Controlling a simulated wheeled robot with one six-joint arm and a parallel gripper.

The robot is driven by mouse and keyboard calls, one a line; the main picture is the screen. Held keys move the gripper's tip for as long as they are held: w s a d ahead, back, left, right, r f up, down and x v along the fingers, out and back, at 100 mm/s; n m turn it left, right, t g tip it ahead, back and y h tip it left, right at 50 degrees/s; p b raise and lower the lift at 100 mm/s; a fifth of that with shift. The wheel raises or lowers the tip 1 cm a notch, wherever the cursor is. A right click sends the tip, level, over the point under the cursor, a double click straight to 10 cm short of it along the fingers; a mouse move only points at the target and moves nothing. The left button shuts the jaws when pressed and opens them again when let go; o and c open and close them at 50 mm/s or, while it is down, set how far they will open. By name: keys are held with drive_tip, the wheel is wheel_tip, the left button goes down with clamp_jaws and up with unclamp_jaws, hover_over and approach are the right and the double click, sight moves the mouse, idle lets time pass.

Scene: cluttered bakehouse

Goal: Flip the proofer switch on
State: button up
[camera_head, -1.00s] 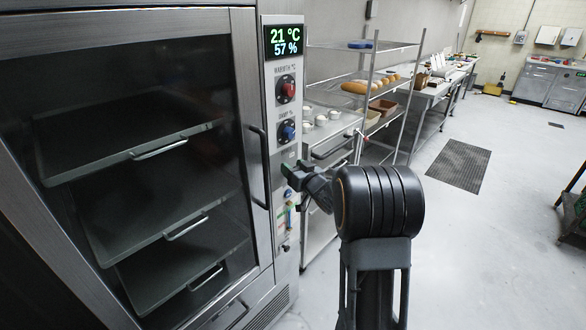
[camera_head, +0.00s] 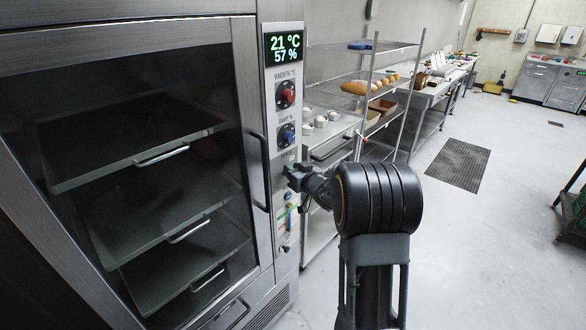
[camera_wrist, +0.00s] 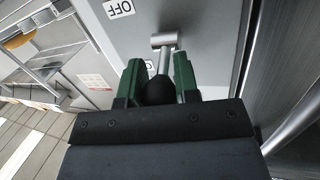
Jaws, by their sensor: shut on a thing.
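The proofer (camera_head: 250,90) is a steel cabinet with a dark glass door at the left in the head view. My gripper (camera_head: 290,174) is at its control panel, below the two dials. In the wrist view, my gripper's green fingers (camera_wrist: 157,80) are shut on the proofer switch (camera_wrist: 161,91), a lever with a black ball knob. Its silver stem runs up to a crossbar on the panel. An OFF label (camera_wrist: 118,8) shows upper left of the lever; a second label (camera_wrist: 149,65) is partly hidden behind the fingers. In the head view my gripper hides the lever.
The lit display (camera_head: 285,47) reads 21 °C and 57 %. A red dial (camera_head: 286,94) and a blue dial (camera_head: 287,135) sit above my gripper. The door handle (camera_head: 259,172) is close to its left.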

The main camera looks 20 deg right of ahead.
drive_tip(key=o, duration=0.9)
drive_tip(key=b+v, duration=0.1)
drive_tip(key=v, duration=1.2)
drive_tip(key=shift+s+r, duration=0.1)
drive_tip(key=shift+s, duration=0.3)
